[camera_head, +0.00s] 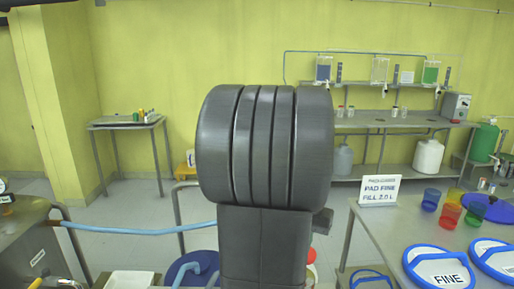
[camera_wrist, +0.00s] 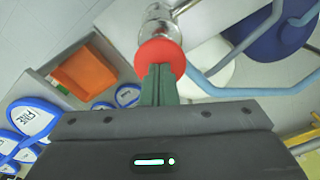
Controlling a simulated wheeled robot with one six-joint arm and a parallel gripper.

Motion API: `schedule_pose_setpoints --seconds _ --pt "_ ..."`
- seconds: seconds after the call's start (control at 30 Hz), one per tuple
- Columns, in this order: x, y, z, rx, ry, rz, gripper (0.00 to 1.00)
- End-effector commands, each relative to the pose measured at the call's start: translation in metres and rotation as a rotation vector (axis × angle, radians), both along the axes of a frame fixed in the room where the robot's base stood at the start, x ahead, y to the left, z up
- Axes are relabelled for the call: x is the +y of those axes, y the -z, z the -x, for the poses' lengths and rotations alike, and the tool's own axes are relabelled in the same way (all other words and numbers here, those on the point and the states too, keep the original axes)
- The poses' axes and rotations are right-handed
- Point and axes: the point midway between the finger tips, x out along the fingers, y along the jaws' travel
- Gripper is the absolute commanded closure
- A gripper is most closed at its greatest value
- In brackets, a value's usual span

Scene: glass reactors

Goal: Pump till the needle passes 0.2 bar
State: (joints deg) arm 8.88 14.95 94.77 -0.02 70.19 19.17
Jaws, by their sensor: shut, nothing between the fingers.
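My gripper (camera_wrist: 158,70) is shut and empty in the wrist view, its dark green fingers together. The fingertips overlap the lower part of a round red disc (camera_wrist: 160,50). I cannot tell whether they touch it. A clear, shiny upright part (camera_wrist: 158,22) shows beyond the disc; whether this is the pump is unclear. A small round dial (camera_head: 3,186), possibly the gauge, is cut off at the left edge of the head view. Its needle is too small to read. My arm fills the middle of the head view and hides my gripper.
A light blue hose (camera_head: 135,231) runs from the left bench (camera_head: 22,222) behind my arm. A blue tub (camera_head: 178,270) stands low beside it. The right table (camera_head: 365,222) holds a sign, coloured cups and blue-rimmed "FINE" pads (camera_head: 440,268). An orange tray (camera_wrist: 85,72) shows in the wrist view.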

Motion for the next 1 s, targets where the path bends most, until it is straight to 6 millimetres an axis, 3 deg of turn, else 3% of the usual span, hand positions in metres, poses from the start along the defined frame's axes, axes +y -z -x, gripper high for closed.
schedule_pose_setpoints --seconds 0.1,0.33,0.77,1.0 --pt "0.0 0.015 0.001 0.004 0.0 -0.001 1.0" --pt "0.0 0.008 0.001 0.003 0.0 -0.001 1.0" --pt "0.0 -0.048 0.001 0.003 0.0 -0.001 1.0" --pt "0.0 -0.049 0.0 0.003 0.0 -0.001 1.0"
